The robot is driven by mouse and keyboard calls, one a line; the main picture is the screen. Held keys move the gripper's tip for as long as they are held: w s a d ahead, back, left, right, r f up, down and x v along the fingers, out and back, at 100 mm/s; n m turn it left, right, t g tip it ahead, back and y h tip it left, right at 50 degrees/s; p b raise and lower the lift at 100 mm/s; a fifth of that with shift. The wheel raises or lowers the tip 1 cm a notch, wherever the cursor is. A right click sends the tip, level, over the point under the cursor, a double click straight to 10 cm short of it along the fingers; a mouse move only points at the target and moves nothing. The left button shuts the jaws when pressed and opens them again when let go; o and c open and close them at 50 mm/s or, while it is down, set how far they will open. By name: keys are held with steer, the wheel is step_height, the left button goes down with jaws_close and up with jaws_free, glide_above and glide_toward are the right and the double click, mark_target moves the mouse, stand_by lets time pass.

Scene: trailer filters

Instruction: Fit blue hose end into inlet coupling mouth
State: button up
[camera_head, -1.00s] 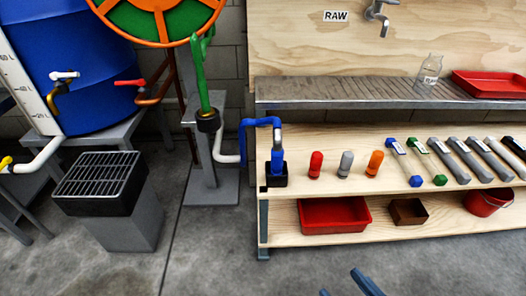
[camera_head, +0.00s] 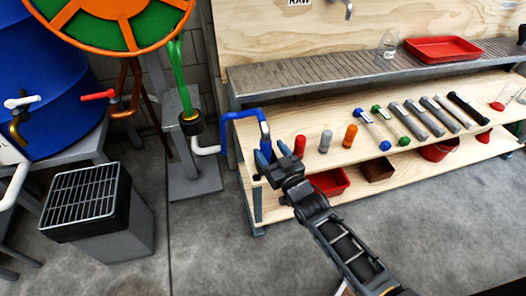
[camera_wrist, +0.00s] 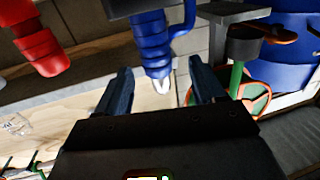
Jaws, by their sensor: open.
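The blue hose (camera_head: 240,116) arches from the post on the left to the near left corner of the wooden shelf. In the wrist view its blue ribbed end (camera_wrist: 152,45) has a pale tip and hangs in the picture below a dark block (camera_wrist: 130,7). My gripper (camera_head: 273,155) is at that corner, its jaws open. In the wrist view the two fingers (camera_wrist: 160,78) stand either side of the ribbed end's lower part, with gaps visible. In the head view my gripper hides the end and its dark block. I cannot tell which part is the inlet coupling mouth.
Red (camera_head: 300,145), grey (camera_head: 325,141) and orange (camera_head: 350,135) plugs stand to the right on the shelf. The post (camera_head: 186,120) with a green pipe and dark collar is left. A grated box (camera_head: 85,197) stands on the floor. Open floor lies in front.

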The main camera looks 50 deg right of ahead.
mark_target(263, 139)
steer(key=x, duration=0.6)
steer(key=shift+d+f+b, duration=0.15)
steer(key=shift+b, duration=0.2)
steer(key=shift+s, duration=0.1)
steer(key=c, duration=1.1)
